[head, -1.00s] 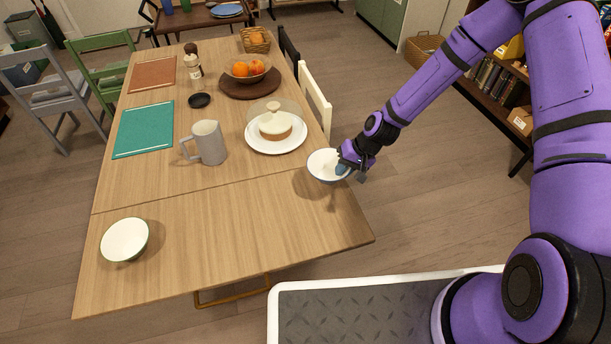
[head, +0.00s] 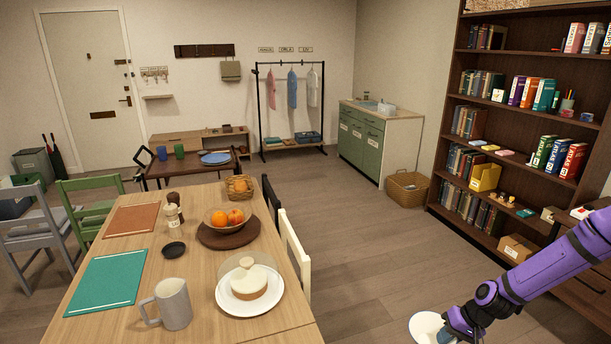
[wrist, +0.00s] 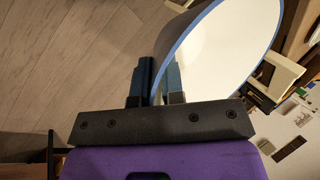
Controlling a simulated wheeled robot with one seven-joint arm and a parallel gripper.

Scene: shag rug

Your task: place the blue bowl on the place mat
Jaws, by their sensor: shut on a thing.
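My gripper (head: 442,334) is shut on the rim of the blue bowl (head: 424,327), at the lower right of the head view, right of the table. In the wrist view the bowl (wrist: 225,45) has a white inside and a blue rim, tilted, with its edge between the fingers (wrist: 158,80). Two flat rectangular mats lie on the table's left side: a teal one (head: 108,282) nearer and a terracotta one (head: 132,220) farther. Both look bare. I cannot tell which is the place mat. The bowl is well apart from both.
On the wooden table (head: 215,328) stand a grey mug (head: 174,304), a covered cake plate (head: 250,284), a fruit bowl (head: 230,218), a small black dish (head: 174,249) and a pepper mill (head: 174,203). A cream chair (head: 294,255) stands at the right edge. Open floor lies between table and bookshelf (head: 510,130).

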